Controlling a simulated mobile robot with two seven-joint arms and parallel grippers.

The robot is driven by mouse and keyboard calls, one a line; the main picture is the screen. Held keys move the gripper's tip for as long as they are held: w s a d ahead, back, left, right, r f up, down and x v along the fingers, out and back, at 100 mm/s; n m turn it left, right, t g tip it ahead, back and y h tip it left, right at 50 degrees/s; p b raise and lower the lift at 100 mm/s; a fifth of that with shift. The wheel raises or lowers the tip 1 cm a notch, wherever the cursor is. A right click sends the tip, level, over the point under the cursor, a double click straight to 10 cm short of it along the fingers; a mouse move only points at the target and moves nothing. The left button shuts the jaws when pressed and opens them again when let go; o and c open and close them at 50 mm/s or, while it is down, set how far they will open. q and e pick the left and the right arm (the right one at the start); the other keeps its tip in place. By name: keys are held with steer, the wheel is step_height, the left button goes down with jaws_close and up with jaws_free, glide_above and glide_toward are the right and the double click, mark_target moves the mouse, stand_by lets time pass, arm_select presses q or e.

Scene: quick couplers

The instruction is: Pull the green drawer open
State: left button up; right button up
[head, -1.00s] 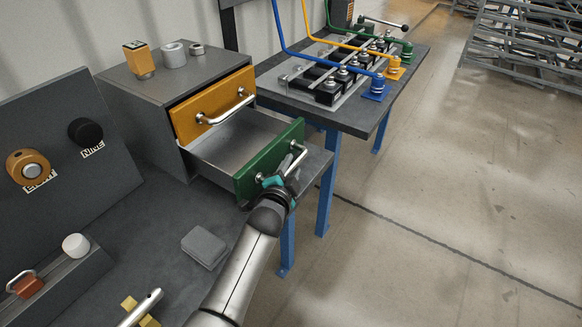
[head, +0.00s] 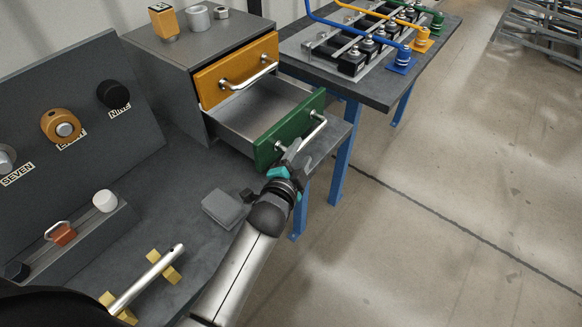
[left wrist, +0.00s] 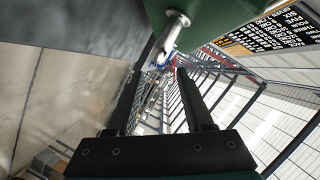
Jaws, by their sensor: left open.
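The green drawer (head: 290,130) is pulled out of the grey cabinet, with its empty inside showing. Its silver bar handle (head: 312,128) runs across the green front. My left gripper (head: 293,153) is at the handle's near, left end, just below and in front of the bar. In the left wrist view its two fingers (left wrist: 165,75) are spread, and part of the handle (left wrist: 173,30) shows near the fingertips under the green front (left wrist: 215,15). No grip on the handle is seen. My right gripper is not in view.
An orange drawer (head: 218,84) above is shut. A bench (head: 372,96) with blue, orange and green hoses stands to the right. A grey block (head: 224,208) and a metal rod (head: 147,277) on yellow supports lie on the near table.

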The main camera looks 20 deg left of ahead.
arm_select(q)
steer(key=p+v, duration=0.1)
steer(key=v, duration=0.6)
steer(key=shift+s, duration=0.1)
stand_by(0.4)
